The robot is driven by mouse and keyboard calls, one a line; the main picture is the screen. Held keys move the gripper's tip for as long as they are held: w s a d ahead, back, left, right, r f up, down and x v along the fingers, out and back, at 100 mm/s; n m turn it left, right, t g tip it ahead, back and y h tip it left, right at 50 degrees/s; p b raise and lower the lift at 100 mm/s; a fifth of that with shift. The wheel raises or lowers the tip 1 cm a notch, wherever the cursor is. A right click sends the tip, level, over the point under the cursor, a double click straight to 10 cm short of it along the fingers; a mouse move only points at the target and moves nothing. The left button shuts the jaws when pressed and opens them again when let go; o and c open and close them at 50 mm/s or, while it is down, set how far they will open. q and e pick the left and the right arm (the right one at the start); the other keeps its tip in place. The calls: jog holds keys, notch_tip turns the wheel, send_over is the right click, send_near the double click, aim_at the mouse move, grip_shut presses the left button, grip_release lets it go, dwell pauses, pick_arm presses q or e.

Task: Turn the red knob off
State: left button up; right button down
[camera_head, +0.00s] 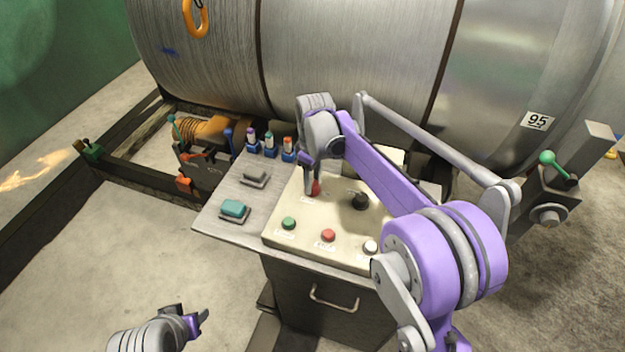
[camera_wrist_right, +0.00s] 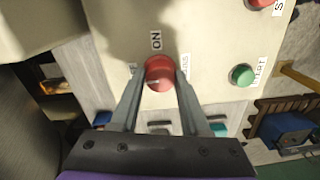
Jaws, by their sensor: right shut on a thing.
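The red knob (camera_head: 316,188) sits on the cream panel (camera_head: 285,208) of the control desk, partly hidden by my right gripper (camera_head: 311,184). In the right wrist view the round red knob (camera_wrist_right: 160,71) is between the two fingers of my right gripper (camera_wrist_right: 162,82), which is shut on it. An "ON" label stands just above the knob in that view, and other labels beside it are partly covered by the fingers. My left gripper (camera_head: 190,321) is low at the left, away from the desk; its finger gap is unclear.
The panel also carries a green button (camera_head: 288,223), a red button (camera_head: 328,235), a white button (camera_head: 370,247) and a black knob (camera_head: 360,200). Small bottles (camera_head: 269,141) and a teal-topped block (camera_head: 235,209) are at the left. A large metal drum (camera_head: 350,60) stands behind.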

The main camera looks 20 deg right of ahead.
aim_at(313, 182)
jog(key=shift+c, duration=1.9)
grip_release()
notch_tip(313, 182, up, 11)
jog(key=shift+w+d+p, duration=0.15)
jog(key=shift+p, duration=0.2)
jog(key=shift+f, duration=0.15)
